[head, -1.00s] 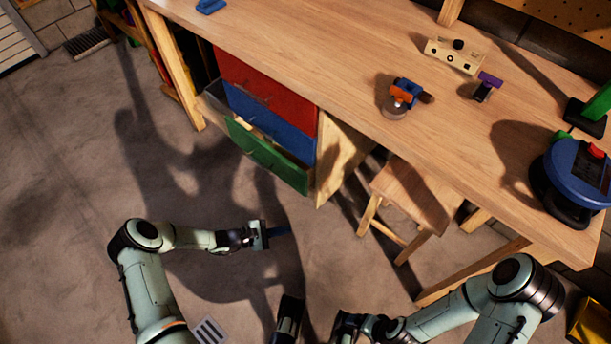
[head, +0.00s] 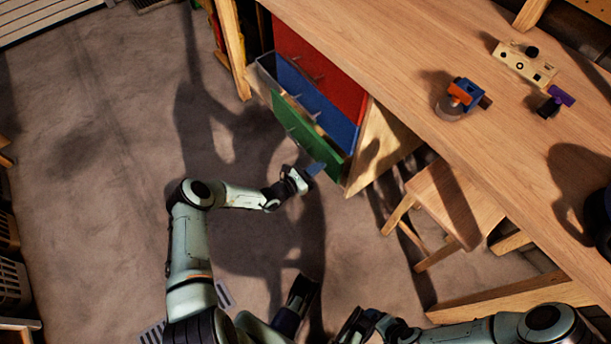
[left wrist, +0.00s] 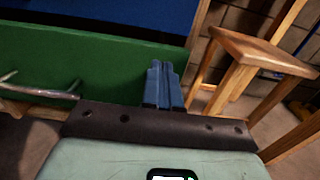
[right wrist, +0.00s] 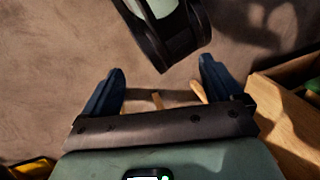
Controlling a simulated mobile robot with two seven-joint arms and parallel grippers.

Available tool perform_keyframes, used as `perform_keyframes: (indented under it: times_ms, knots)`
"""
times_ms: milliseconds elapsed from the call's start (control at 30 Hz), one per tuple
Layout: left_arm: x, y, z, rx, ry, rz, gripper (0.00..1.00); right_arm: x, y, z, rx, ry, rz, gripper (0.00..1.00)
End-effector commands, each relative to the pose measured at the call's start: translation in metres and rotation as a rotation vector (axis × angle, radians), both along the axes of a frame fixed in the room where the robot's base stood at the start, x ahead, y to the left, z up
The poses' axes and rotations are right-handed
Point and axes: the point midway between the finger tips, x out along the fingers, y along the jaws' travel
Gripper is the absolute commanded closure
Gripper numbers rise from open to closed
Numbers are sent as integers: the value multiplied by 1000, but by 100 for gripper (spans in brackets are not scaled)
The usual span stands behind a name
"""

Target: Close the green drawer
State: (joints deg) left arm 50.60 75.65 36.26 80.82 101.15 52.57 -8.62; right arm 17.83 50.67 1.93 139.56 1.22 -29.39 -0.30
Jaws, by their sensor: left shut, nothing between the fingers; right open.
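The green drawer (head: 304,137) is the lowest of the drawers under the workbench and stands pulled out. Its green front also shows in the left wrist view (left wrist: 100,68), with a metal handle (left wrist: 38,91) at the left. My left gripper (head: 316,168) is shut and empty, close to the right part of the green front. In the left wrist view its blue fingers (left wrist: 163,85) are together before the right end of the front; I cannot tell if they touch. My right gripper (right wrist: 160,85) is open and empty over the floor, away from the drawer.
A blue drawer (head: 318,103) and a red drawer (head: 320,72) sit above the green one. A wooden stool (head: 455,205) stands to the right under the workbench (head: 400,60). Several small objects lie on the bench top. The floor left of the drawers is clear.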

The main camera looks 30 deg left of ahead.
Motion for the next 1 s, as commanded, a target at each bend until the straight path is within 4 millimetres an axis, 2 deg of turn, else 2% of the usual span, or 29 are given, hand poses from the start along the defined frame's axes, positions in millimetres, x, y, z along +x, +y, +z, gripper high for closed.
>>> perform_keyframes:
  times_ms: [100, 233, 767, 1000]
  knots:
    - [17, -7, -2, 1, 0, 0, 100, 9, -5, -9, -12, -23, -11, 7]
    - [28, -11, -1, 2, 0, 0, 100, 16, -8, -13, -20, -41, -17, 7]
    - [38, -16, -1, 3, -1, -2, 100, 21, -10, -17, -27, -56, -23, 7]
    - [72, -30, -3, 4, -2, -1, 100, 48, -24, -37, -61, -123, -51, 7]
